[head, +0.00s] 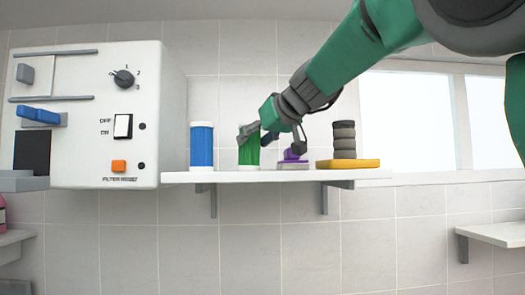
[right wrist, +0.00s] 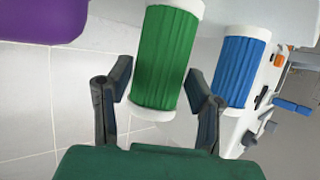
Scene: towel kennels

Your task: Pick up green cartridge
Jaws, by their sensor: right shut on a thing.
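The green cartridge (head: 249,154) stands upright on the wall shelf (head: 270,176) in the head view, its upper part partly covered by my right gripper (head: 255,131). In the right wrist view the green cartridge (right wrist: 164,60) is ribbed with white end caps. It lies between the two fingers of my right gripper (right wrist: 163,105), which is shut on it. My right arm reaches in from the upper right. My left gripper is not in view.
A blue cartridge (head: 201,146) stands left of the green one. A purple item (head: 293,158) and a yellow block (head: 347,163) under dark stacked discs (head: 344,137) are on the right. A white control box (head: 85,115) is at left.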

